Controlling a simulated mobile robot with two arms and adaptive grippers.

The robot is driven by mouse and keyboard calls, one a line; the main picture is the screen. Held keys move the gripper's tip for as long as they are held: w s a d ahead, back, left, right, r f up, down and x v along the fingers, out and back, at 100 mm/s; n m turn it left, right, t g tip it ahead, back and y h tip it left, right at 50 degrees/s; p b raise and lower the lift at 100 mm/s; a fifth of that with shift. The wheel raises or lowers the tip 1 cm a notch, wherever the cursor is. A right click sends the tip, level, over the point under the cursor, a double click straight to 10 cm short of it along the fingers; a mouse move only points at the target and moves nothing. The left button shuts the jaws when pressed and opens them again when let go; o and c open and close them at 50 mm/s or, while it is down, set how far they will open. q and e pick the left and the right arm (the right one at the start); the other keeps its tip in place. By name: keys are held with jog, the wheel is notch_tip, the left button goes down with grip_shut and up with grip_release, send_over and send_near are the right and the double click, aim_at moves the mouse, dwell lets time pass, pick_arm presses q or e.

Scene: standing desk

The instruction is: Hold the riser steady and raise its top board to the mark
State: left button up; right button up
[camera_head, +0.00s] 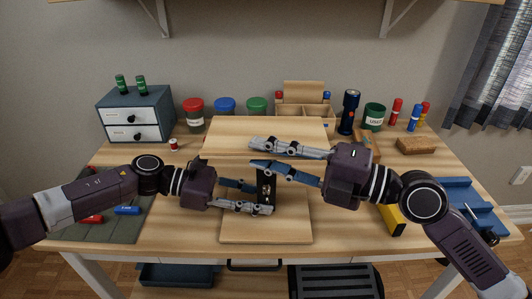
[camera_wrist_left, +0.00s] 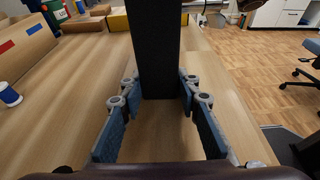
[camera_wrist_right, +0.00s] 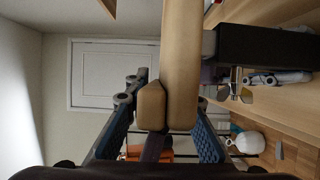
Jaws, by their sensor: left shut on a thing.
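The riser has a pale wooden top board (camera_head: 235,135), a black column (camera_head: 265,187) and a wooden base board (camera_head: 265,232) on the desk. My left gripper (camera_head: 258,197) is shut on the column, which stands upright between its fingers in the left wrist view (camera_wrist_left: 158,50). My right gripper (camera_head: 254,155) is at the board's front edge, one finger above and one below. In the right wrist view the board (camera_wrist_right: 182,60) runs between its fingers, with a gap on the left side, so it looks open. I cannot make out the mark.
A drawer box (camera_head: 135,115) stands back left. Jars (camera_head: 193,108), a wooden organizer (camera_head: 303,110) and a flashlight (camera_head: 349,112) line the back. A dark mat (camera_head: 110,222) lies left. A blue tray (camera_head: 455,200) and a yellow object (camera_head: 392,219) are right.

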jog(key=v, duration=1.2)
jog(key=shift+o, duration=0.4)
